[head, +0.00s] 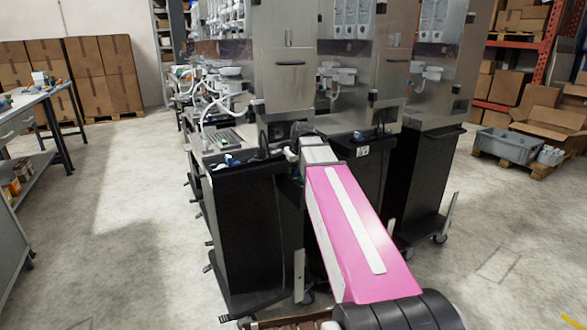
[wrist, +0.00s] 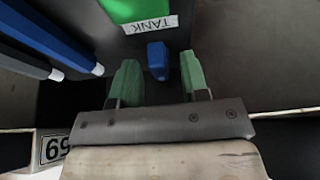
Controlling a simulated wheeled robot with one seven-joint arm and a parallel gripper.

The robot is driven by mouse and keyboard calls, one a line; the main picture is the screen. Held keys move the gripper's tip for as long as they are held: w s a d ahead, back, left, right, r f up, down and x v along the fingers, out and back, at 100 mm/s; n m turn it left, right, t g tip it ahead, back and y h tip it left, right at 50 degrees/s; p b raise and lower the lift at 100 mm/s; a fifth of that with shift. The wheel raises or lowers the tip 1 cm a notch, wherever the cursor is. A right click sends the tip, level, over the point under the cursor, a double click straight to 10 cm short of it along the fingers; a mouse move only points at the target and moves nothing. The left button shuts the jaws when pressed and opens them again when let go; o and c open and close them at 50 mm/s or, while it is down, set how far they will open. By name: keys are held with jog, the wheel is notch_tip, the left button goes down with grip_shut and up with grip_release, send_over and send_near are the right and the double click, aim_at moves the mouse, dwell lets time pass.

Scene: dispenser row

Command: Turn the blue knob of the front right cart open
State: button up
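In the wrist view a small blue knob (wrist: 157,60) shows between the tips of my two green fingers. My gripper (wrist: 159,70) is open, with a gap on both sides of the knob; I cannot tell how deep the knob sits between the fingers. A green panel with an upside-down label reading TANK (wrist: 152,25) is just above the knob. In the head view my pink arm reaches to the black carts, the nearest one (head: 250,225) at left and another (head: 365,175) behind it. The arm's end covers the knob there, and my fingertips cannot be made out.
A third cart (head: 428,180) stands to the right. Floor is clear at left (head: 120,220) and right (head: 510,230).

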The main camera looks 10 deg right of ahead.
jog(key=v, duration=1)
jog(key=shift+s+r, duration=0.15)
jog(key=shift+r, duration=0.2)
jog(key=shift+d, duration=0.1)
